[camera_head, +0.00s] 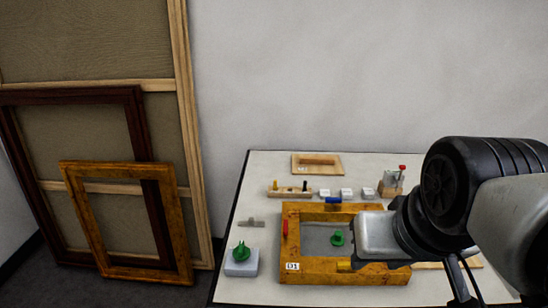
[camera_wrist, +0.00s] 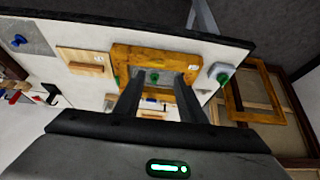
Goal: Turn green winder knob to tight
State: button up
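Two green knobs show, and I cannot tell for sure which is the winder knob. One green knob (camera_head: 241,252) stands on a pale block (camera_head: 240,266) at the table's front left; it also shows at the right in the wrist view (camera_wrist: 222,78). Another green knob (camera_head: 338,238) sits on the grey panel inside the gilt frame (camera_head: 370,272), and in the wrist view (camera_wrist: 155,77) it appears between my fingers. My gripper (camera_wrist: 157,90) is open and empty, with its two fingers apart. Its fingertips are hidden in the head view. No tight mark is readable.
The white table (camera_head: 280,172) also bears a wooden board (camera_head: 317,164), a peg rack (camera_head: 290,192), several small white blocks (camera_head: 347,193) and a red-topped fixture (camera_head: 391,182). Coloured pieces sit on the gilt frame's sides. Large picture frames (camera_head: 130,223) lean at the left.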

aim_at(241, 252)
jog(key=k+j+u, duration=0.15)
jog(key=u, duration=0.35)
jog(key=k+j+u, duration=0.1)
jog(key=j+u, duration=0.35)
jog(key=k+l+u, duration=0.2)
jog(key=i+j, duration=0.05)
